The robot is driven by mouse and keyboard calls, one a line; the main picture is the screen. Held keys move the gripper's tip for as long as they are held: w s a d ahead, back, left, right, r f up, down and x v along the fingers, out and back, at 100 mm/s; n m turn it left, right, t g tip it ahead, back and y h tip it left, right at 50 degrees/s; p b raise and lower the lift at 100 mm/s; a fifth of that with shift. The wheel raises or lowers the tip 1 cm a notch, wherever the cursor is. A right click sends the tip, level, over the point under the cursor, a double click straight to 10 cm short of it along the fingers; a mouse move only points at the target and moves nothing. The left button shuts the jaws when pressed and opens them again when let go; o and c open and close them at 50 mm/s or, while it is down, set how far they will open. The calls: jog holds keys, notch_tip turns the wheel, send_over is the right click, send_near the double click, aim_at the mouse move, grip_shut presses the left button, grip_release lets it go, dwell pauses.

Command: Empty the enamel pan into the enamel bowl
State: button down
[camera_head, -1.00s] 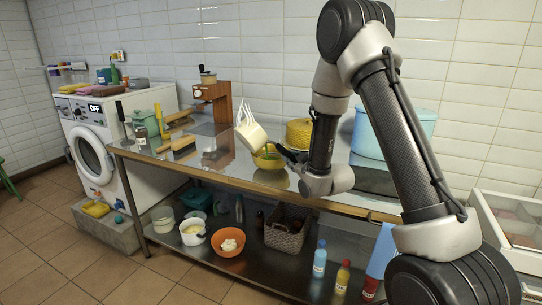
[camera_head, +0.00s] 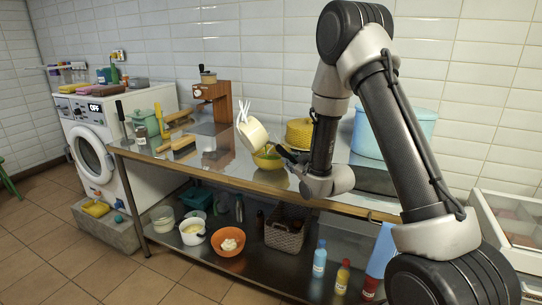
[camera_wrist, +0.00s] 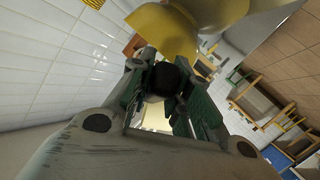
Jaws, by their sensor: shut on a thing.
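The cream enamel pan (camera_head: 254,134) is held tilted steeply above the worktop, in the middle of the head view. My gripper (camera_head: 287,153) is to its right, shut on its dark handle (camera_wrist: 163,80), which shows between the fingers in the wrist view. The pan's yellowish body (camera_wrist: 165,28) fills the top of that view. The yellow bowl (camera_head: 267,162) stands on the worktop just below the pan, with a greenish patch at its inside. The pan partly covers the bowl. I cannot see into the pan or tell whether anything is falling from it.
A large blue container (camera_head: 425,128) stands at right. The lower shelf holds an orange bowl (camera_head: 228,251), a basket and bottles.

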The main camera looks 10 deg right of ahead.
jog(key=shift+a+m, duration=0.1)
jog(key=shift+m, duration=0.4)
dwell(0.5)
jog(key=shift+w+d+f+m+y, duration=0.15)
jog(key=shift+d+f+m, duration=0.1)
jog(key=shift+f+m, duration=0.15)
jog(key=shift+d+f+m+y, duration=0.15)
jog(key=shift+d+f+m, duration=0.15)
jog(key=shift+f, duration=0.15)
dwell(0.6)
jog(key=shift+a+m+g+p, duration=0.2)
jog(key=shift+m+g+p, duration=0.1)
jog(key=shift+m+g, duration=0.15)
dwell(0.5)
